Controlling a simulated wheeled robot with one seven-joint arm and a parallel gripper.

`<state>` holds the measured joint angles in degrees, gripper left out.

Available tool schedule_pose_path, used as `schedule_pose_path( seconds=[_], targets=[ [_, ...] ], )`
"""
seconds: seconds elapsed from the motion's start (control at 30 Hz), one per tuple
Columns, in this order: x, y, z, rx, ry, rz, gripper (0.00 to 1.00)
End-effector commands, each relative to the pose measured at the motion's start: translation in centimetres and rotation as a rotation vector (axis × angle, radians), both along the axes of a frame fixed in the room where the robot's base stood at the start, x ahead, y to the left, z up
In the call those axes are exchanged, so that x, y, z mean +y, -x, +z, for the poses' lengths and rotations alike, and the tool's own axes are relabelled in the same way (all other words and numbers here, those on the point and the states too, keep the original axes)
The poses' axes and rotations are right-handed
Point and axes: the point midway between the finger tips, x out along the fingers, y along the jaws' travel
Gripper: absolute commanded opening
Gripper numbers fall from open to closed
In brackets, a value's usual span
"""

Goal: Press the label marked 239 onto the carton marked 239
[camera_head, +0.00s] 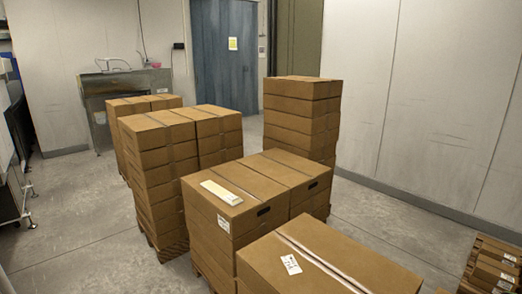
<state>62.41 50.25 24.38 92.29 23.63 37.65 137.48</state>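No number 239 is legible in this view, so I cannot tell which carton or label carries it. A small white label (291,264) with dark print lies on top of the nearest brown carton (345,262), left of its tape seam. A pale flat piece (222,192) lies on top of a carton (203,216) in the middle stack. A small white label (223,223) is on that carton's front side. My gripper is not in view.
Tall carton stacks stand behind at left (160,168) and at right (302,122). More cartons (494,266) stand at the lower right edge. Grey floor (80,215) is clear at left. A wheeled metal frame (14,205) stands at the left edge.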

Motion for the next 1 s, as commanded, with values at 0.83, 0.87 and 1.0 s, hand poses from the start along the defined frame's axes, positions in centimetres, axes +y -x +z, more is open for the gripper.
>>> schedule_pose_path(
  seconds=[0.83, 0.87, 1.0],
  targets=[
    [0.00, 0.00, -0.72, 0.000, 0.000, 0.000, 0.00],
    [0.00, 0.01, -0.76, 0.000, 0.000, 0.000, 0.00],
    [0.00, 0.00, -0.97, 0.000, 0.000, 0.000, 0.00]
  ],
)
